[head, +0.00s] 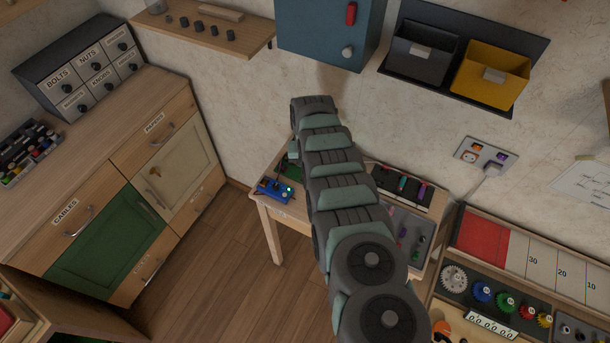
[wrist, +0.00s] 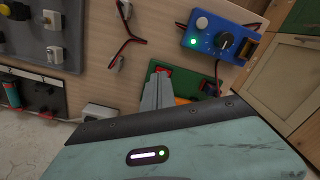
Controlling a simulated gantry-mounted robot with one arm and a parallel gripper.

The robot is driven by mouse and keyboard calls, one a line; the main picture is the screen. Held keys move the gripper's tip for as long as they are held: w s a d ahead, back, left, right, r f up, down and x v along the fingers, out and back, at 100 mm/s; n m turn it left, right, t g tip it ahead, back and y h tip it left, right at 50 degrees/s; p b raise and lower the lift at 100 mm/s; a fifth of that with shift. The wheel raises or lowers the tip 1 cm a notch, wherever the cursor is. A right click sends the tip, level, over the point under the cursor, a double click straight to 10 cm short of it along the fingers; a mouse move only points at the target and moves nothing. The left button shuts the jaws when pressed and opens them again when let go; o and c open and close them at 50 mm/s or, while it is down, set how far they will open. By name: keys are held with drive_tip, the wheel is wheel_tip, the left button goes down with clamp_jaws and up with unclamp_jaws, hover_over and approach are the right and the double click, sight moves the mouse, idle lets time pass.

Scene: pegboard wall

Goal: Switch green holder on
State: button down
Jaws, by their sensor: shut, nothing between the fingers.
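The green holder (wrist: 187,84) lies on the wooden table, just beyond my fingers in the wrist view. An orange part shows at its near side, and a red-and-black wire runs beside it. Its switch cannot be made out. My gripper (wrist: 158,82) is shut and empty, its grey fingers over the left part of the holder. I cannot tell whether they touch it. In the head view a green patch (head: 291,172) shows left of my arm. A blue box (wrist: 220,42) with a black knob, a white button and a lit green light sits beyond it; the head view also shows it (head: 275,190).
A grey panel (wrist: 45,38) with switches and plugs lies at the left in the wrist view. A loose wire (wrist: 125,40) and a white plug (wrist: 101,112) lie nearby. A drawer cabinet (head: 130,190) stands left of the table, with floor between.

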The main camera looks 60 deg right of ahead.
wheel_tip(320, 180, up, 5)
drive_tip(key=p, duration=0.4)
idle(0.6)
